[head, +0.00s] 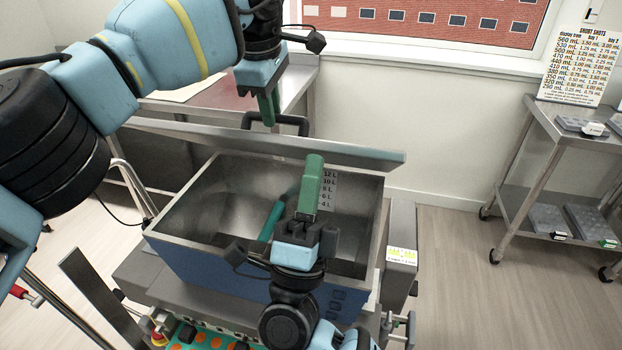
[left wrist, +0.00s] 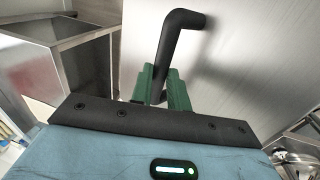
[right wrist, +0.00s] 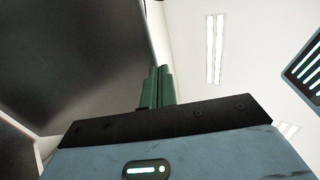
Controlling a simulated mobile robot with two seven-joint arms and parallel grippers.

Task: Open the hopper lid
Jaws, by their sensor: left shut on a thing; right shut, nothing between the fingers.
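The hopper (head: 175,258) is a blue-sided metal box, and I see down into its interior. Its grey lid (head: 340,152) stands raised along the far rim, seen nearly edge-on. A black bar handle (head: 300,120) shows behind the lid's edge. My left gripper (head: 270,112) is shut on this handle; in the left wrist view the handle (left wrist: 180,40) passes between the green fingers, against the lid's grey face (left wrist: 240,70). My right gripper (head: 313,162) is shut and empty above the hopper's opening. In the right wrist view its fingers (right wrist: 158,75) point up beside a dark grey surface.
A steel table (head: 210,105) stands behind to the left. A steel cart (head: 540,135) with trays stands at right, with clear floor (head: 450,260) between it and the machine.

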